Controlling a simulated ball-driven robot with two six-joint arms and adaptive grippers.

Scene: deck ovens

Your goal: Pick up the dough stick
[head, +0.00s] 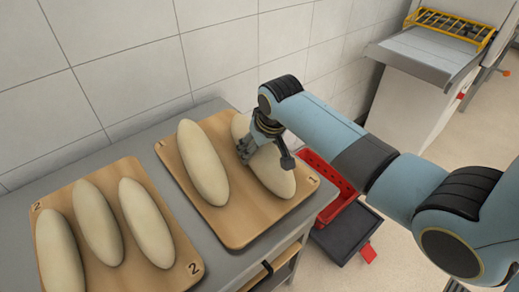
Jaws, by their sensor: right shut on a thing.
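Pale dough sticks lie on two wooden boards. The board marked 1 (244,234) bears a dough stick (203,163) at its left and another dough stick (273,174) at its right. My right gripper (262,155) comes down from above and is shut on the right one, near its middle. The gripper hides part of this stick, and I cannot tell whether it is clear of the board. The board marked 2 (168,273) bears several more sticks, such as the middle one (98,223). My left gripper is not in view.
The boards rest on a grey table (150,136) against a white tiled wall (110,60). A red crate (335,187) and a dark bin (346,231) are right of the table. A machine with a yellow rack (450,25) stands at the back right.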

